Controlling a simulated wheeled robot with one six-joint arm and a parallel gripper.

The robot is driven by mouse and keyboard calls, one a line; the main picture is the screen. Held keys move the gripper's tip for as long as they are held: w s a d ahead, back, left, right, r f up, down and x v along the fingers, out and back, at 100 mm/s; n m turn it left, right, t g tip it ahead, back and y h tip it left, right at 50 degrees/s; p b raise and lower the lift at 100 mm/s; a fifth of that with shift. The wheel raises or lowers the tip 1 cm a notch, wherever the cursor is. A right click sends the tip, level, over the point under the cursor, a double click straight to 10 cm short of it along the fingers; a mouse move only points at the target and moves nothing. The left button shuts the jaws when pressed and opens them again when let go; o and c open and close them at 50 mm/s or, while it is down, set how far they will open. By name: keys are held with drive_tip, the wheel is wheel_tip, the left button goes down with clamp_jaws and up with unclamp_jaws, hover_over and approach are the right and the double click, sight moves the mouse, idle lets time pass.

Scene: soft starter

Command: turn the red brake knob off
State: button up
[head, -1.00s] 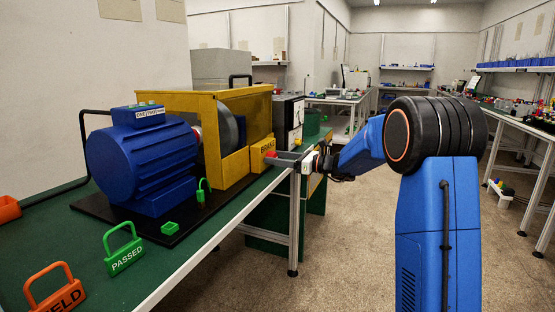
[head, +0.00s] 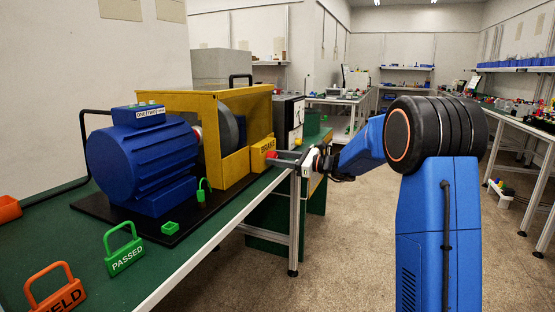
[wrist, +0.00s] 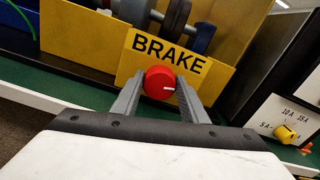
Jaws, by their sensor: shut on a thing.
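The red brake knob (wrist: 159,83) sits on the front of a yellow box labelled BRAKE (wrist: 200,68). In the head view my gripper (head: 283,157) reaches in from the right to the yellow BRAKE box (head: 262,152). The knob (head: 271,154) shows there only as a small red spot, partly hidden.
A blue motor (head: 150,160) and a yellow guard frame (head: 235,165) stand on a black base plate. Green PASSED (head: 124,250) and orange (head: 55,288) tags stand at the front left.

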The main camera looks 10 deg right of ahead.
drive_tip(key=n, duration=0.4)
drive_tip(key=shift+s+f+n, duration=0.1)
drive_tip(key=shift+n, duration=0.2)
drive_tip(key=n, duration=0.3)
drive_tip(key=shift+n, duration=0.3)
drive_tip(key=n, duration=0.3)
drive_tip(key=shift+s+a+f+n, duration=0.1)
drive_tip(key=shift+f+n, duration=0.05)
drive_tip(key=shift+n, duration=0.15)
drive_tip(key=shift+f+n, duration=0.1)
drive_tip(key=shift+n, duration=1.6)
drive_tip(key=o, duration=1)
drive_tip(key=shift+o, duration=0.2)
drive_tip(key=v, duration=1.7)
drive_tip(key=shift+s+d, duration=0.15)
drive_tip(key=shift+d, duration=0.05)
